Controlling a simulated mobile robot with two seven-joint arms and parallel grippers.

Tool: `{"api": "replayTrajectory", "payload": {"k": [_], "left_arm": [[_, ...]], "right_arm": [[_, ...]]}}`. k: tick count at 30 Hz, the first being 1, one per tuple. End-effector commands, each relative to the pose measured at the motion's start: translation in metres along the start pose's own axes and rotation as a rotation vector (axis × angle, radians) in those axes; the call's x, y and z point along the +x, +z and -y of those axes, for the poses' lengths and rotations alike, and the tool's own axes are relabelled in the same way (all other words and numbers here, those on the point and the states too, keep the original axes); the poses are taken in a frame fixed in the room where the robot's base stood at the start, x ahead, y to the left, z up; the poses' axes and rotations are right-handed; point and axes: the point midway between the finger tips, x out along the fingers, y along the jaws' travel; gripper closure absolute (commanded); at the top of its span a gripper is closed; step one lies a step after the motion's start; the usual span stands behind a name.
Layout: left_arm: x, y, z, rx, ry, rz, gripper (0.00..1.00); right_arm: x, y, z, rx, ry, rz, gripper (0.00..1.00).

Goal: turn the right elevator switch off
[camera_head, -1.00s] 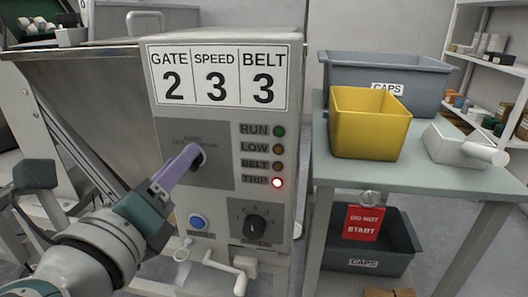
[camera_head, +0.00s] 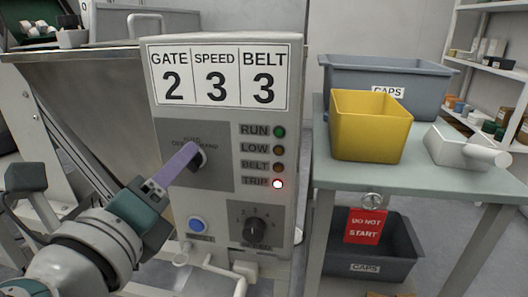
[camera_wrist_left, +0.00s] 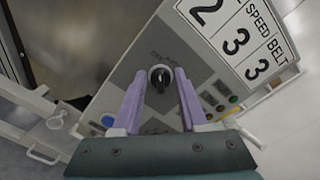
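The black selector switch (camera_head: 200,156) sits on the grey plate of the control panel, under a small label that seems to read auto, off, hand. My left gripper (camera_head: 190,150) is at this switch, its lilac fingers pointing at the panel. In the left wrist view the switch knob (camera_wrist_left: 161,77) lies between the two open fingertips (camera_wrist_left: 161,73), with a gap showing on both sides. Its exact setting is hard to read. The red TRIP lamp (camera_head: 278,184) is lit; RUN, LOW and BELT look dark. My right gripper is not in view.
Below the switch are a blue push button (camera_head: 197,223) and a black speed dial (camera_head: 255,230). A white crank handle (camera_head: 232,278) sticks out low on the panel. To the right, a table (camera_head: 440,178) holds a yellow bin (camera_head: 370,130) and a grey caps bin (camera_head: 420,85).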

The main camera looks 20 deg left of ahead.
Motion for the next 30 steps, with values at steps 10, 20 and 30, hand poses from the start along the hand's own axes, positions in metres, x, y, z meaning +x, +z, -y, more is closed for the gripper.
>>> {"api": "replayTrajectory", "payload": {"k": [10, 20, 30], "left_arm": [[-0.021, -0.002, -0.002, 0.002, 0.002, -0.003, 0.57], [-0.082, -0.002, -0.002, 0.001, 0.002, -0.004, 0.57], [-0.1, 0.0, 0.0, 0.0, 0.0, 0.0, 0.57]], "right_arm": [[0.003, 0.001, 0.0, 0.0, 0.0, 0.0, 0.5], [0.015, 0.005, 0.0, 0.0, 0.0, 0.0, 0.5], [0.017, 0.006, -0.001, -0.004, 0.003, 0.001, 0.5]]}}
